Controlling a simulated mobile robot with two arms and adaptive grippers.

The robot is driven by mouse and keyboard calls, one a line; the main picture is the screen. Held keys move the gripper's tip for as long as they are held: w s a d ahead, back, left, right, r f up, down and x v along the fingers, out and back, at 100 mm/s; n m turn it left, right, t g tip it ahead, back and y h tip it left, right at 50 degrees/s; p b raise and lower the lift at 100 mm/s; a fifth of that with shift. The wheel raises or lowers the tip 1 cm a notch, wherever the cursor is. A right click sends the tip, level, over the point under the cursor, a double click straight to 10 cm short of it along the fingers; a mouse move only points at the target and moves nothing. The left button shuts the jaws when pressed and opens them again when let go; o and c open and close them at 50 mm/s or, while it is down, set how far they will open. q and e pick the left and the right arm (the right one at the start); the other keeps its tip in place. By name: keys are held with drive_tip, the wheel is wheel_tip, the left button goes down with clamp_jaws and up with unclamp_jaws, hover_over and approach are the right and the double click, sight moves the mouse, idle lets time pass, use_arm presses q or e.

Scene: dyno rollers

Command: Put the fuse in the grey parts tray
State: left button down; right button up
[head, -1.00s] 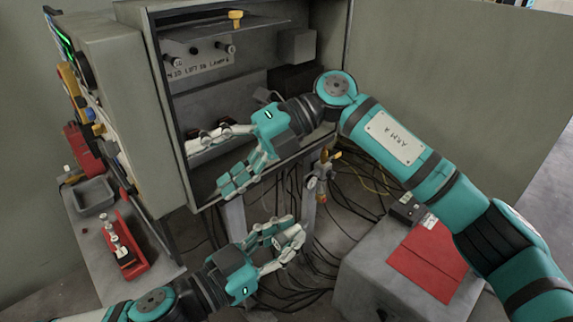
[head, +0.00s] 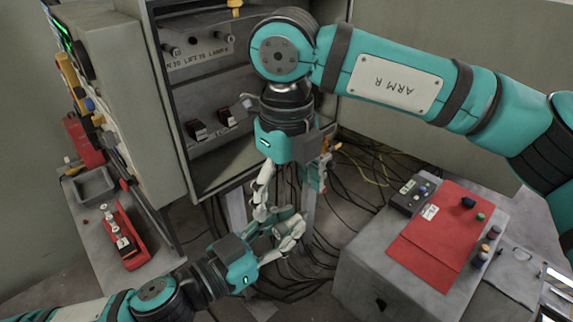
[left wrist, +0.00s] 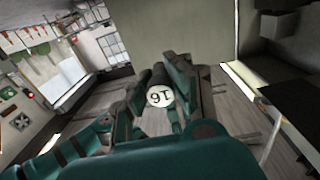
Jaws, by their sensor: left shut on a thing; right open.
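The fuse, with a pale round end marked 16, is between the fingers of my left gripper in the left wrist view (left wrist: 160,97). In the head view my left gripper (head: 284,237) is shut on it below the open cabinet. The fuse is mostly hidden by fingers there. My right gripper (head: 262,207) is open and points down just above the left one, its fingers close to the left fingers. I cannot tell whether they touch. The grey parts tray (head: 108,193) is on the bench at the left, well apart from both grippers, and looks empty.
A red tray (head: 137,263) holding parts stands in front of the grey tray on the bench (head: 88,232). The open cabinet (head: 185,170) stands behind my grippers. Loose cables hang below it. A grey box with a red sheet (head: 425,245) is at the right.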

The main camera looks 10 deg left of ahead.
sight(293, 222)
drive_tip(key=shift+f, duration=2.8)
drive_tip(key=shift+c, duration=0.3)
drive_tip(key=shift+s+a, duration=0.15)
drive_tip(key=c, duration=1)
use_arm(q)
drive_tip(key=c, duration=1.2)
unclamp_jaws()
use_arm(e)
drive_tip(key=shift+c, duration=0.2)
use_arm(q)
drive_tip(key=shift+o, duration=0.2)
drive_tip(key=shift+f, duration=0.1)
